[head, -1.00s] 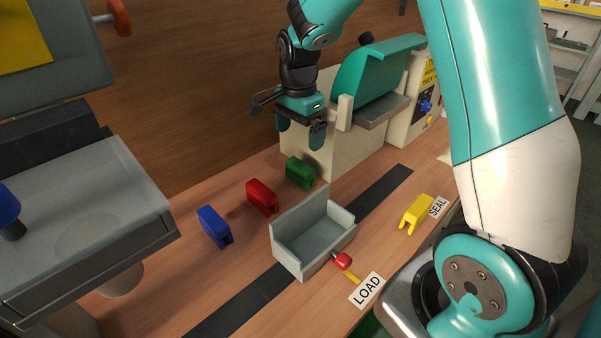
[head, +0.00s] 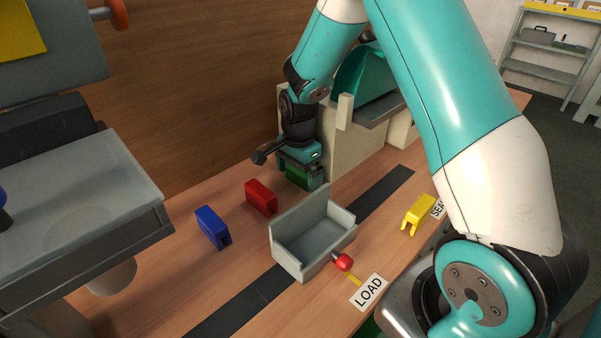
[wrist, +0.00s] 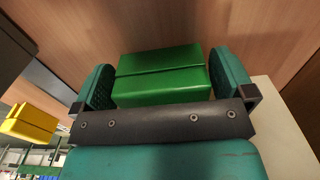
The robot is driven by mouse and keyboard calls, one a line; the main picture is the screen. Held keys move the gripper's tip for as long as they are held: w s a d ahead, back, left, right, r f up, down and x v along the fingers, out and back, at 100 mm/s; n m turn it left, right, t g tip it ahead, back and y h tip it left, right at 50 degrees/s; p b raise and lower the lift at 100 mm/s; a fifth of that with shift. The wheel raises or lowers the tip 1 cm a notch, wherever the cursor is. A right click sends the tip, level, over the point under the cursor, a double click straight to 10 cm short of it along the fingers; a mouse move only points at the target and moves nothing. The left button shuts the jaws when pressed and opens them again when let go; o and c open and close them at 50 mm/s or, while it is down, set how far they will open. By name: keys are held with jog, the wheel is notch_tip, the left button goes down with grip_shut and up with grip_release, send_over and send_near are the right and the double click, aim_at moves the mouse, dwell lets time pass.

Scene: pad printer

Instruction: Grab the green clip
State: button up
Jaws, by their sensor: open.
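The green clip (head: 297,178) stands on the wooden bench behind the grey tray, partly hidden by my gripper in the head view. My gripper (head: 300,180) is lowered over it. In the wrist view the green clip (wrist: 163,76) lies between the two teal fingers of my gripper (wrist: 170,78), one finger on each side. Whether either finger touches the clip cannot be told.
A red clip (head: 261,198) and a blue clip (head: 213,228) stand to the left. The grey tray (head: 312,240) with a red knob is in front on a dark strip. A yellow clip (head: 418,213) lies at the right. The cream machine (head: 345,145) is close behind my gripper.

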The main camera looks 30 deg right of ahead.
jog(key=shift+c, duration=0.2)
jog(key=c, duration=0.7)
jog(key=shift+o, duration=0.2)
jog(key=shift+r, duration=0.1)
